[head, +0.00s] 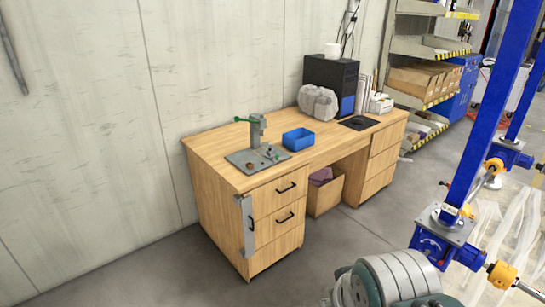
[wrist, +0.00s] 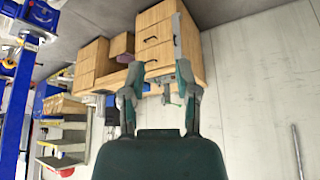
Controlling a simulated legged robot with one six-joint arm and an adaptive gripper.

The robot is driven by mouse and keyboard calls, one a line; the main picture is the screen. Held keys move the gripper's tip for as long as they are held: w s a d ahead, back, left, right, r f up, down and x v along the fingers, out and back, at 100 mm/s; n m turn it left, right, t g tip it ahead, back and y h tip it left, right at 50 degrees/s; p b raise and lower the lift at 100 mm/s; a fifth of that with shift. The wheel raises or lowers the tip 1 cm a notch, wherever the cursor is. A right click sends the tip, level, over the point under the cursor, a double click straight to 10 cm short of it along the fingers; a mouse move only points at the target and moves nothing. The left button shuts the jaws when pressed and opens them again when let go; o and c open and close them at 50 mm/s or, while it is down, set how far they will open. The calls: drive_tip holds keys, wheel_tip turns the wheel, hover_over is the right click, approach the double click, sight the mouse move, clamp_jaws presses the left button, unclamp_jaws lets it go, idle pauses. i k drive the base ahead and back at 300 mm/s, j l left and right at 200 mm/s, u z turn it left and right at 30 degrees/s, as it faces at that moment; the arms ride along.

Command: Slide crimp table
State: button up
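The crimp table is a wooden desk (head: 322,152) with drawers on both sides, standing along the pale wall in the head view. A grey crimp press with a green lever (head: 256,130) stands on a grey plate on its left part. A grey metal bracket (head: 247,226) is upright on the near left corner. The desk also shows upside down in the wrist view (wrist: 153,34). My gripper (wrist: 159,72) has its two fingers spread apart with nothing between them. The desk lies beyond the fingertips, and I see no contact.
A blue bin (head: 298,139), a black computer case (head: 331,84) and a grey lumpy object (head: 318,102) are on the desktop. A cardboard box (head: 325,194) sits under it. Shelves (head: 425,75) stand right; a blue screw-jack frame (head: 490,110) is near right. Floor before the desk is clear.

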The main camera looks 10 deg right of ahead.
sight(270, 154)
drive_tip(key=i+l, duration=0.15)
drive_tip(key=i, duration=0.35)
drive_tip(key=i+l+u, duration=0.1)
drive_tip(key=i, duration=0.4)
drive_tip(key=i+l, duration=0.3)
drive_tip(key=i, duration=0.2)
drive_tip(key=i+l+u, duration=0.1)
drive_tip(key=i, duration=0.4)
drive_tip(key=i+l, duration=0.35)
drive_tip(key=i, duration=0.15)
drive_tip(key=j+u, duration=0.05)
